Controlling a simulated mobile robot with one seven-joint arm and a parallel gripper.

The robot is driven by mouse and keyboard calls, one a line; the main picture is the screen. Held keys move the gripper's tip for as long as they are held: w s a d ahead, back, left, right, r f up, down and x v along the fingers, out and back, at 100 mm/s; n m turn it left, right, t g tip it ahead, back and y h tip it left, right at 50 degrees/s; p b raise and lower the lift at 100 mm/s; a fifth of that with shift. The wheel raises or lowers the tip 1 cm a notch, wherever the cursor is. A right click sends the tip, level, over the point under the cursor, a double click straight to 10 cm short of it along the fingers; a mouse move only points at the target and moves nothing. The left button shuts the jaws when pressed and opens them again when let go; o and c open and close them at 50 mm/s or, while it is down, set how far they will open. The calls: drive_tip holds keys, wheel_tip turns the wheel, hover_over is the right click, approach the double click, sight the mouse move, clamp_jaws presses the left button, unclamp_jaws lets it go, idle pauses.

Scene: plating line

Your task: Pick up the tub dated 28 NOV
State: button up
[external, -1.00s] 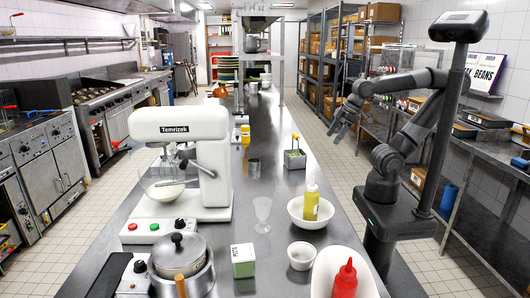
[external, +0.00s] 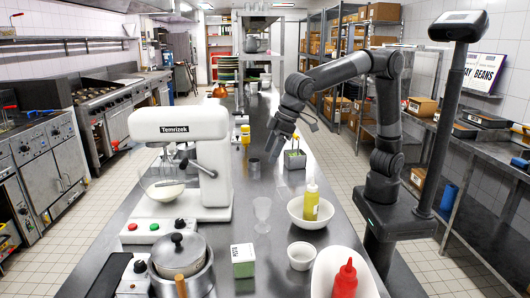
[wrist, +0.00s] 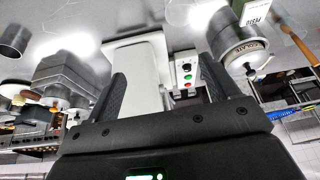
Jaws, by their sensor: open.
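No date reading 28 NOV is legible on anything in these frames. A small white and green box-shaped tub (external: 243,262) stands on the near counter; its label appears to read PESTO, and it shows at the top right of the wrist view (wrist: 254,13). My gripper (external: 273,152) is above the counter, left of that container and well behind the PESTO tub. In the wrist view my gripper (wrist: 160,70) has its fingers wide apart, with nothing held between them.
The white mixer (external: 185,150) stands left, and a lidded pot (external: 181,262) is in front of it. A glass (external: 262,212), a white bowl (external: 300,221) with a yellow bottle (external: 311,204), a ramekin (external: 301,256) and a red bottle (external: 345,281) crowd the near counter.

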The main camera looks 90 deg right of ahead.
drive_tip(key=w+a+f, duration=0.2)
drive_tip(key=a, duration=0.4)
drive_tip(key=w+a+f, duration=0.2)
drive_tip(key=a+f, duration=0.1)
drive_tip(key=a, duration=0.3)
approach(245, 251)
drive_tip(key=f, duration=0.2)
drive_tip(key=shift+n, duration=0.3)
drive_tip(key=x, duration=1)
drive_tip(key=shift+w, duration=0.35)
drive_tip(key=shift+r, duration=0.1)
drive_tip(key=shift+c, duration=0.2)
drive_tip(key=c, duration=1)
drive_tip(key=shift+c, duration=0.6)
drive_tip(key=shift+r, duration=0.1)
